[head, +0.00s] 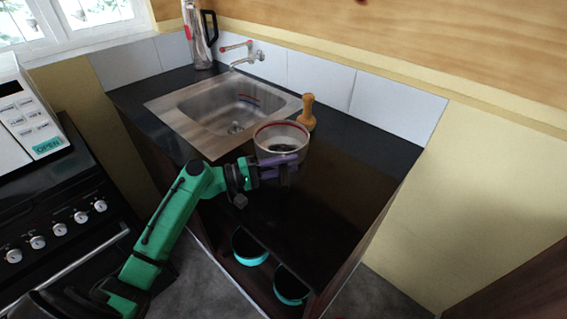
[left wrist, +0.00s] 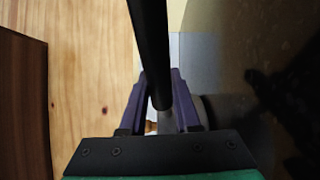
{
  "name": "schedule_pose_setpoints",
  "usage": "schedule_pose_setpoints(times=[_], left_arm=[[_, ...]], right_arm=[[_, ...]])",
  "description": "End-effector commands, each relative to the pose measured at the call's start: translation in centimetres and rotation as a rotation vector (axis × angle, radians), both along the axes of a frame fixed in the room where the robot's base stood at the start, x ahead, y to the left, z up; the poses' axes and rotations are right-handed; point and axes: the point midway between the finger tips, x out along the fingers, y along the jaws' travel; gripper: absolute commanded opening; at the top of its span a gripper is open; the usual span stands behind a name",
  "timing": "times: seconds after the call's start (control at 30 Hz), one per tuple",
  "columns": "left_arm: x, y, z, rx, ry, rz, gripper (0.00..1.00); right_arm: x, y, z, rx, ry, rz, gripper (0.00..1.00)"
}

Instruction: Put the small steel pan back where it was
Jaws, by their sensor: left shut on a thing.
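The small steel pan (head: 281,148) shows in the head view as a round grey vessel with a reddish rim, by the sink's front right corner. My left gripper (head: 279,168) is at its near side, with purple fingers across the front of it. In the left wrist view the gripper (left wrist: 160,112) is shut on a black handle (left wrist: 150,40), which runs up between the fingers. A large grey curved surface (left wrist: 235,75) fills the right of that view. I cannot tell whether the pan touches the counter. My right gripper is not in view.
The dark counter (head: 345,190) is clear to the right. A steel sink (head: 185,112) with a tap (head: 245,60) lies to the left, and a wooden mill-like object (head: 307,112) stands behind the pan. A flask (head: 198,40) stands at the back. Two teal-rimmed vessels (head: 250,262) (head: 291,298) sit low in front.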

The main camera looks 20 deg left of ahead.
Motion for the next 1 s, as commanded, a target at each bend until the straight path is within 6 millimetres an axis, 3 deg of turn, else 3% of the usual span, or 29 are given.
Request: schedule_pose_setpoints(times=[0.2, 0.23, 0.3, 0.67, 1.0], left_arm=[[0.0, -0.2, -0.1, 0.002, -0.005, 0.000, 0.00], [0.0, -0.2, -0.1, 0.003, 0.000, 0.000, 0.42], [0.0, -0.3, 0.0, 0.003, -0.001, -0.001, 0.60], [-0.1, 0.1, 0.1, 0.001, 0.000, 0.000, 0.60], [-4.2, 5.3, -0.6, 0.005, 0.001, 0.001, 0.60]], right_arm=[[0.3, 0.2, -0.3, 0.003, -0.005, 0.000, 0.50], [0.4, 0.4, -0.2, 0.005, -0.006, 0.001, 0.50], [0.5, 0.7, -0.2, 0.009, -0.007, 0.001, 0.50], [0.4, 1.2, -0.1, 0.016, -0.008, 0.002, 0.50], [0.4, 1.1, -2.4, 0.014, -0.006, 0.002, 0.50]])
